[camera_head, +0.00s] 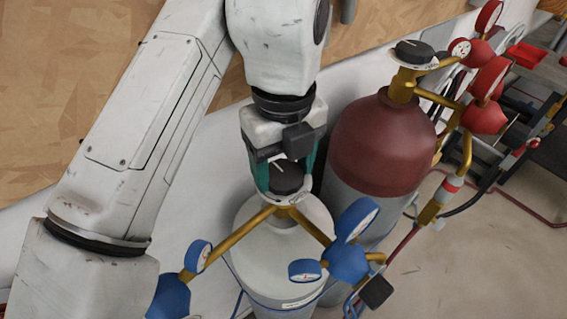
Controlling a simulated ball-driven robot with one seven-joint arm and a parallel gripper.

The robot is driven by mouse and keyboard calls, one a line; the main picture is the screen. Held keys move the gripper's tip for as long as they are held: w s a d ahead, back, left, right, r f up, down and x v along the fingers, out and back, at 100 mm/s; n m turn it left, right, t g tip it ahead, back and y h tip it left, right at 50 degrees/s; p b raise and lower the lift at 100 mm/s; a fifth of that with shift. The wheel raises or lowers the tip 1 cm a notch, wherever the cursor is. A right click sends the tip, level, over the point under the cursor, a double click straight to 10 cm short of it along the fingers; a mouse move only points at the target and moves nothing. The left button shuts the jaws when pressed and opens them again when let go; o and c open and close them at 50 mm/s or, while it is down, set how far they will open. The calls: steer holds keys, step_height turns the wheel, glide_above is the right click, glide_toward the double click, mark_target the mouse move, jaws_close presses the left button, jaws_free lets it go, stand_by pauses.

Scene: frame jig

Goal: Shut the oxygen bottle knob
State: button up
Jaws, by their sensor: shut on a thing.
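The oxygen bottle (283,255) is the pale grey-white cylinder with blue gauges (345,255) on brass pipes, in the lower middle of the head view. Its dark round knob (286,178) sits on a pale disc (308,210) on top, with a white mark line on the knob. My gripper (288,180) comes down from above with teal fingers on both sides of the knob and is shut on it. The fingertips partly hide the knob's sides.
A second bottle (380,140) with a dark red top stands close on the right, with its own black knob (414,50) and red gauges (485,110). Hoses and a dark rack (530,110) lie further right. The floor (480,265) at lower right is mostly clear.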

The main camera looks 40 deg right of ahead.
mark_target(284, 173)
stand_by(0.4)
steer(key=o, duration=1.1)
steer(key=shift+c, duration=0.2)
steer(key=shift+r, duration=0.15)
step_height(284, 173, up, 10)
steer(key=p, duration=0.8)
steer(key=shift+r, duration=0.25)
steer(key=shift+s, duration=0.1)
